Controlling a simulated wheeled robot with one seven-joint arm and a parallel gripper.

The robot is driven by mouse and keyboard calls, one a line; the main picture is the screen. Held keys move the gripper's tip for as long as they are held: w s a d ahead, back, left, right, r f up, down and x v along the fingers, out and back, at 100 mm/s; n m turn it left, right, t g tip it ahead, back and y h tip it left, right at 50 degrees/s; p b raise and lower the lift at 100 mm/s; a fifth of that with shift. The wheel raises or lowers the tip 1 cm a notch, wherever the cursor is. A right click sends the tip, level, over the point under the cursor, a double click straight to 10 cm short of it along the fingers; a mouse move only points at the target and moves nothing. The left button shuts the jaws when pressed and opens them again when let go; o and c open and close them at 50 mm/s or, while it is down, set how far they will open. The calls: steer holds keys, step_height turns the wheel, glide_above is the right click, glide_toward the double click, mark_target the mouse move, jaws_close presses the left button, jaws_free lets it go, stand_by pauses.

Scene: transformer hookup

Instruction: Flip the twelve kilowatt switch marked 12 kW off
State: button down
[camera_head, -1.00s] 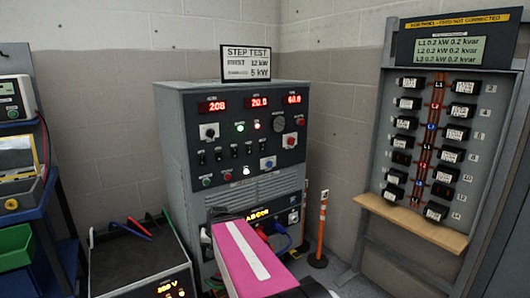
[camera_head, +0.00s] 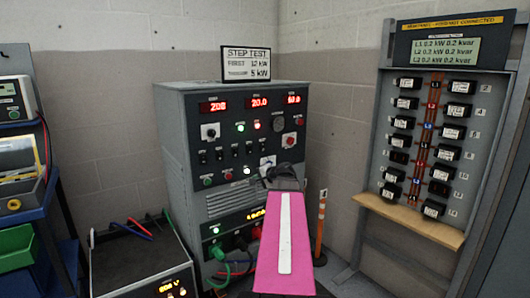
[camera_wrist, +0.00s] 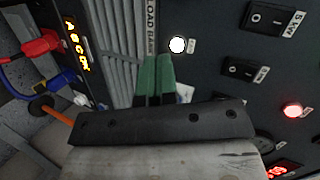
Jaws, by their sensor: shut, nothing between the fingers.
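The grey load cabinet (camera_head: 180,125) has a row of black rocker switches (camera_head: 234,150) under its red readouts. Their labels are too small to read in the head view. In the wrist view a switch labelled 5 kW (camera_wrist: 268,17) is at the upper right. Another black switch (camera_wrist: 241,70) lies below it; its label is too blurred to read, so I cannot tell which is the 12 kW one. My gripper shows in the wrist view with green fingertips (camera_wrist: 153,80) shut and empty, close to the panel, left of these switches. In the head view its dark end (camera_head: 284,172) covers the panel's lower right.
A white lit lamp (camera_wrist: 178,45) and a red lamp (camera_wrist: 292,109) are on the panel. Coloured cables (camera_head: 232,265) hang at the cabinet's lower front. An orange post (camera_head: 320,225) stands right of it. A breaker rack (camera_head: 370,150) stands further right.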

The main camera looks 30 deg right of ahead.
mark_target(263, 150)
steer(key=s+d+r+m+t+h, duration=0.2)
steer(key=s+d+r+m+t, duration=0.1)
steer(key=d+r, duration=0.6)
steer(key=d+m, duration=0.1)
steer(key=d, duration=0.1)
steer(key=shift+s+d+r+t, duration=0.25)
steer(key=shift+d+r+t, duration=0.1)
steer(key=shift+d+t, duration=0.05)
steer(key=w, duration=0.4)
steer(key=w+f, duration=0.1)
steer(key=w, duration=0.4)
steer(key=w+a, duration=0.1)
steer(key=w, duration=0.4)
steer(key=shift+a+f, duration=0.1)
steer(key=shift+f, duration=0.25)
steer(key=shift+w+f, duration=0.1)
steer(key=shift+w, duration=0.05)
